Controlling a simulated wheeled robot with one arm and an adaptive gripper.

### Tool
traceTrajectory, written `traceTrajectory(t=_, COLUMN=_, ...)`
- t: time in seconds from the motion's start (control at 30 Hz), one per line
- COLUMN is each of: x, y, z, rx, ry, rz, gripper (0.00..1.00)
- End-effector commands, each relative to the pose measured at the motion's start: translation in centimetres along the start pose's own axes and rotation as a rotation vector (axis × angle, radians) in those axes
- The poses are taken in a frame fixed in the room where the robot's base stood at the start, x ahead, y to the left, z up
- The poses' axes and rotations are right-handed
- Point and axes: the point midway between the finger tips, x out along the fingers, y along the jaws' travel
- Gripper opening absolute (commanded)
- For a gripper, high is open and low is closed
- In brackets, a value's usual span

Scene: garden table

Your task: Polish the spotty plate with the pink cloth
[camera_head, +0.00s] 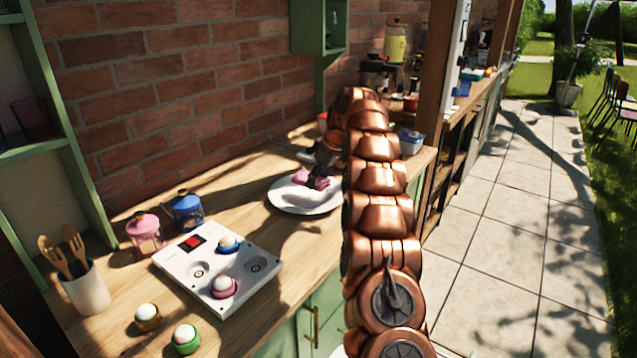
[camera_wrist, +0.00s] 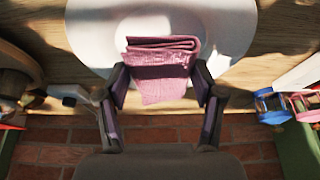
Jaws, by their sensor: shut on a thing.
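The white plate (camera_head: 290,204) lies on the wooden counter, partly hidden behind my arm in the head view. In the wrist view the plate (camera_wrist: 85,35) fills the top middle. No spots can be made out on it, only light and shadow. The pink cloth (camera_wrist: 163,70) is folded and held between the two fingers of my gripper (camera_wrist: 160,92). In the head view the cloth (camera_head: 302,178) shows at my gripper (camera_head: 318,180), over the plate. I cannot tell whether the cloth touches the plate.
A white panel (camera_head: 185,265) with a red display and egg cups stands left of the plate. A pink lantern (camera_head: 145,235) and a blue lantern (camera_head: 184,212) stand behind it. A utensil cup (camera_head: 87,290) is at the far left. A brick wall (camera_head: 190,80) closes the back.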

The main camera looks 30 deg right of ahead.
Motion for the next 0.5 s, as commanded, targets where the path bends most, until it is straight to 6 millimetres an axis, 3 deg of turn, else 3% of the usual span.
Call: traceTrajectory(t=0.5, x=-3.0, y=-0.3, z=-1.5, rx=-0.004, ry=-0.001, rz=-0.003, gripper=0.44)
